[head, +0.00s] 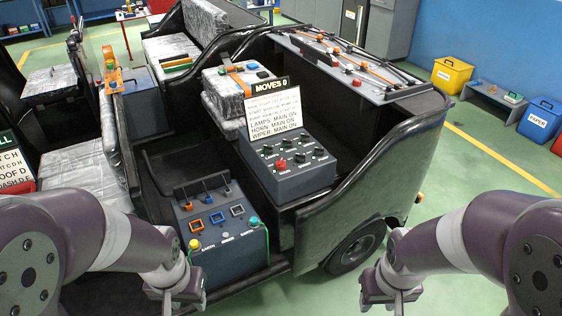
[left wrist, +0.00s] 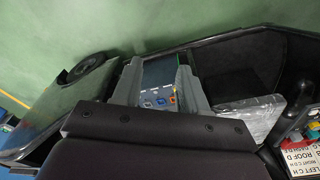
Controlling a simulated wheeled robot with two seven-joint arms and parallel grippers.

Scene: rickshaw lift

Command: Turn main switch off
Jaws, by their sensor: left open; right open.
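A grey control box (head: 306,182) sits in the middle of the rickshaw, with rows of small knobs and a red knob (head: 281,164) on top. A sign on it reads "MOVES 0" and lists lamps, horn and wiper with "MAIN ON". A lower pedal box (head: 226,258) has orange, blue and white square switches and coloured knobs. I cannot tell which control is the main switch. My left gripper (head: 182,298) is open and empty in front of the pedal box, which shows between its fingers (left wrist: 158,64) in the left wrist view. My right gripper (head: 392,300) is open and empty near the wheel.
The rickshaw's black body wall (head: 400,165) and wheel (head: 355,247) stand to the right of the boxes. A plastic-wrapped seat (head: 80,170) is at left. Yellow (head: 451,75) and blue (head: 540,118) bins stand at the far right. Green floor is clear between.

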